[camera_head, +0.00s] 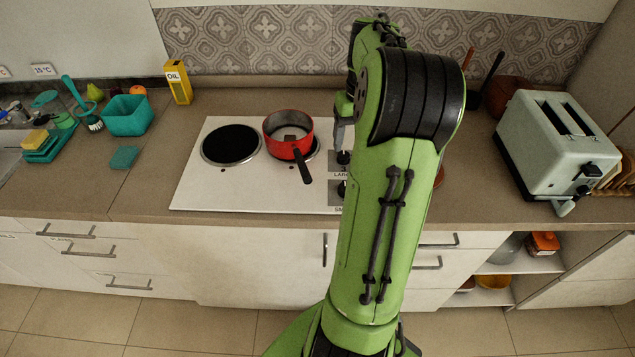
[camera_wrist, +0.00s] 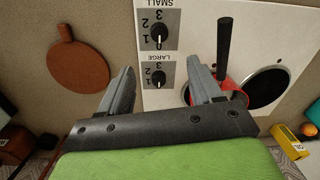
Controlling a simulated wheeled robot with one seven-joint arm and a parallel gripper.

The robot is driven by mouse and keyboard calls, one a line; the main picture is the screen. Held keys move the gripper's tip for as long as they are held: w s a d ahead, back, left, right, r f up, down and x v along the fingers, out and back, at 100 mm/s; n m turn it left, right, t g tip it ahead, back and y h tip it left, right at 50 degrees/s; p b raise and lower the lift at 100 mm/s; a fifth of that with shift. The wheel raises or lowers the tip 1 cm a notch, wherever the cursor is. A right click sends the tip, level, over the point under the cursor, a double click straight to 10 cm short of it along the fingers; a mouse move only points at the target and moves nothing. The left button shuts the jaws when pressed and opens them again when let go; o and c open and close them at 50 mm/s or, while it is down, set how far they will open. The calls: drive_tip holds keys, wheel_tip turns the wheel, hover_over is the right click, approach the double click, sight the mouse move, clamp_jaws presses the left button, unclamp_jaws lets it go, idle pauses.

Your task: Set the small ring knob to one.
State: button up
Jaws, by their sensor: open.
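The small ring knob (camera_wrist: 158,35) is a black dial on a grey panel marked SMALL, with numbers beside it. Its exact setting is too small to read surely. In the head view, the small knob (camera_head: 342,189) is partly hidden by my arm. The large ring knob (camera_wrist: 158,78) sits beside it, under the label LARGE. My gripper (camera_wrist: 162,63) is open and empty. In the wrist view its fingers are spread to either side of the large knob, with the small knob beyond the fingertips. In the head view one finger shows just behind the large knob (camera_head: 344,157).
A red pot (camera_head: 289,148) stands on the right burner, its black handle toward the front, close to my gripper. The white cooktop (camera_head: 240,190) has a bare left burner (camera_head: 231,145). A round wooden board (camera_wrist: 76,66) lies beside it. A toaster (camera_head: 545,145) stands at right.

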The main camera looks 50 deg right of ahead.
sight(344, 187)
drive_tip(key=f+b, duration=0.1)
drive_tip(key=f, duration=0.4)
drive_tip(key=f+b, duration=0.1)
drive_tip(key=f, duration=0.4)
drive_tip(key=f+b, duration=0.1)
drive_tip(key=f, duration=0.4)
drive_tip(key=shift+w+a+f+b, duration=0.1)
drive_tip(key=shift+a+b, duration=0.25)
drive_tip(key=c, duration=1.1)
drive_tip(key=shift+o, duration=0.2)
drive_tip(key=m, duration=0.5)
drive_tip(key=shift+a+p, duration=0.1)
drive_tip(key=shift+p, duration=0.3)
drive_tip(key=m, duration=0.6)
drive_tip(key=shift+w, duration=0.1)
drive_tip(key=shift+m, duration=0.5)
